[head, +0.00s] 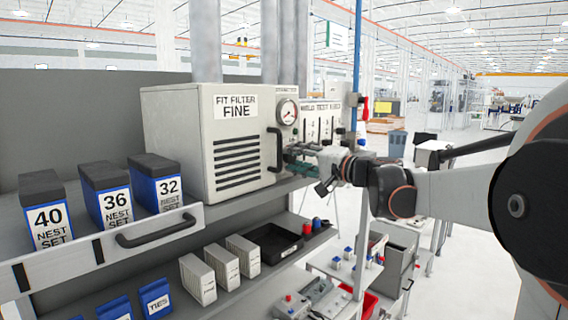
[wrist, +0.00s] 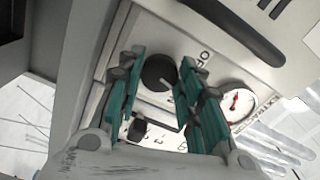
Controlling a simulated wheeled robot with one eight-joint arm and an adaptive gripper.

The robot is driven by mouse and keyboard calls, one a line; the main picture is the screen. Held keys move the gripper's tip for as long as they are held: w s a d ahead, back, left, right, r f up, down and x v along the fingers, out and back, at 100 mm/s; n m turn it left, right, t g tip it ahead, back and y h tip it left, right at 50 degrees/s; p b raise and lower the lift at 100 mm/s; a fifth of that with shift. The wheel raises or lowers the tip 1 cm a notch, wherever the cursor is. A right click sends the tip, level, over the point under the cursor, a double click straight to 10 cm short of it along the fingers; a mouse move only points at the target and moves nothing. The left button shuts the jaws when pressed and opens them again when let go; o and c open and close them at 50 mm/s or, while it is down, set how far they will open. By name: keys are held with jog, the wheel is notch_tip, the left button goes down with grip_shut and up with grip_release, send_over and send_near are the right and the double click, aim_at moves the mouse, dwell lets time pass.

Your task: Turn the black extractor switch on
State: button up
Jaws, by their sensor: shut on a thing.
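The black extractor switch (wrist: 158,73) is a round black knob on a pale panel, seen in the wrist view. A light mark shows on its face, but I cannot read its on or off position. My gripper (wrist: 161,66) has its green fingers on both sides of the knob and is shut on it. In the head view my gripper (head: 290,153) reaches the right side of the grey filter cabinet, where the knob is hidden behind the fingers.
The filter cabinet (head: 185,150) has a black handle (head: 275,150) and a round gauge (head: 287,112), close to my gripper. The wrist view also shows a smaller black knob (wrist: 138,130) below the switch. Blue boxes (head: 105,195) stand on the shelf at left.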

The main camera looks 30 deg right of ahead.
jog(key=m+b, duration=0.1)
jog(key=m, duration=0.5)
dwell(0.6)
jog(key=o, duration=1.1)
jog(key=shift+c, duration=0.2)
jog(key=shift+r, duration=0.15)
